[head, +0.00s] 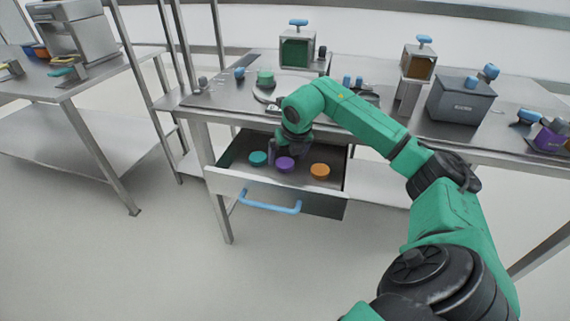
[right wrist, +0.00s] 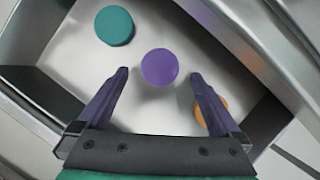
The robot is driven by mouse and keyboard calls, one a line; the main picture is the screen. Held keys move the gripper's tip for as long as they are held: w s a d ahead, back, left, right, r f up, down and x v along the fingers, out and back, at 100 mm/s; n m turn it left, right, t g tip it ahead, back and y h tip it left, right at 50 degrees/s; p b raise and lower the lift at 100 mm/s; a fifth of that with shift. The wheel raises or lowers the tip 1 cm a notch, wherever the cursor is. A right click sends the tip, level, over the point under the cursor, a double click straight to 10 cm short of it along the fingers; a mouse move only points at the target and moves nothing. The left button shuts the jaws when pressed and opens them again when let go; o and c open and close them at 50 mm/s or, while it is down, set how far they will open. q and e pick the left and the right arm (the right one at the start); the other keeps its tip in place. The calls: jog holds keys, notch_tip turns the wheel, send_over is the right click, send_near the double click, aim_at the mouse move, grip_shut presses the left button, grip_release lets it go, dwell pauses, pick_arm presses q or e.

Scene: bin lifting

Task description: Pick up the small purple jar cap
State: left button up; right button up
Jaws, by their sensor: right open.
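The small purple jar cap (head: 285,164) lies in the open drawer (head: 240,183), between a teal cap and an orange cap. In the right wrist view the purple cap (right wrist: 160,67) is centred just ahead of the fingertips, in line with the gap between them. My right gripper (head: 289,150) reaches down into the drawer from above; in the right wrist view its fingers (right wrist: 159,79) are spread and nothing is between them. The gripper partly blends with the dark drawer inside in the head view. My left gripper is not seen.
The teal cap (head: 258,158) is left of the purple one and the orange cap (head: 320,170) is right, partly behind my right finger in the wrist view. The drawer walls are close around. A blue handle (head: 270,203) is on the drawer front. The metal table (head: 222,97) is above.

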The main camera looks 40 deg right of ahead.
aim_at(285, 163)
jog(key=x, duration=0.3)
jog(key=c, duration=1.4)
jog(key=shift+o, duration=0.2)
